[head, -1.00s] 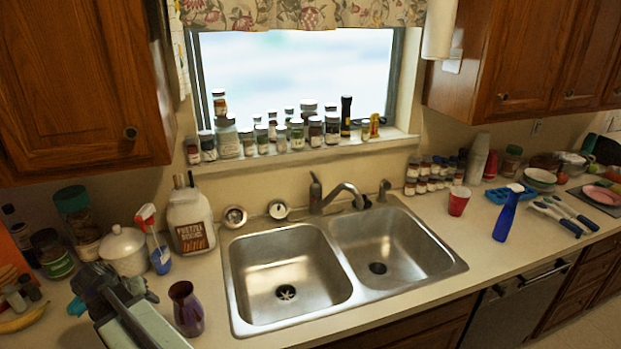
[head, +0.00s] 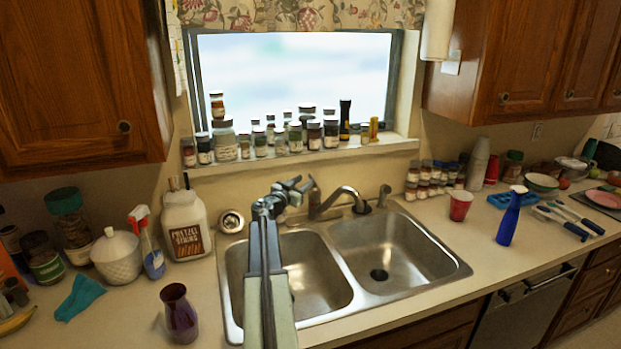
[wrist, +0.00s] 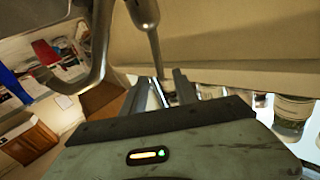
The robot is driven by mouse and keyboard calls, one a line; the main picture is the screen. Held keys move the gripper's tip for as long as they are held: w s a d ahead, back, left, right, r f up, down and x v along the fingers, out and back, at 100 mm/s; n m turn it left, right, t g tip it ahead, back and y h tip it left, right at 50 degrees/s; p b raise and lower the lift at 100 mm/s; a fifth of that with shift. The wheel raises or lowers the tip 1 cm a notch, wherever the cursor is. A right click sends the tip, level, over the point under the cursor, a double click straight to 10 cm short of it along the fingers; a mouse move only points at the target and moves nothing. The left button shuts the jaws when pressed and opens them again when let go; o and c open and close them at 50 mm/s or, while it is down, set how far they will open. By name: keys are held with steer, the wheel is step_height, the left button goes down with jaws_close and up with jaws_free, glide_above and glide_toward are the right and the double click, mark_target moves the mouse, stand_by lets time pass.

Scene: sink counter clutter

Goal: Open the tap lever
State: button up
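The metal tap (head: 343,194) stands behind the double sink, its spout curving to the right. Its lever (head: 313,192) rises at the tap's left end, partly behind my gripper. My gripper (head: 301,185) is just left of the lever, above the back of the left basin. In the wrist view, the lever's thin rod (wrist: 155,50) runs down toward the space between my two fingers (wrist: 165,88). The fingers stand apart with a gap. I cannot tell whether they touch the rod. The curved spout (wrist: 98,60) is at the left there.
My arm crosses the left basin (head: 325,285). Several spice jars (head: 313,134) line the window sill behind. A purple vase (head: 178,312) and white jug (head: 187,226) stand left.

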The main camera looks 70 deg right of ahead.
mark_target(310, 177)
steer(key=d, duration=0.4)
steer(key=s+d, duration=0.1)
steer(key=shift+d, duration=0.4)
jaws_close()
steer(key=shift+w+a, duration=0.1)
stand_by(0.8)
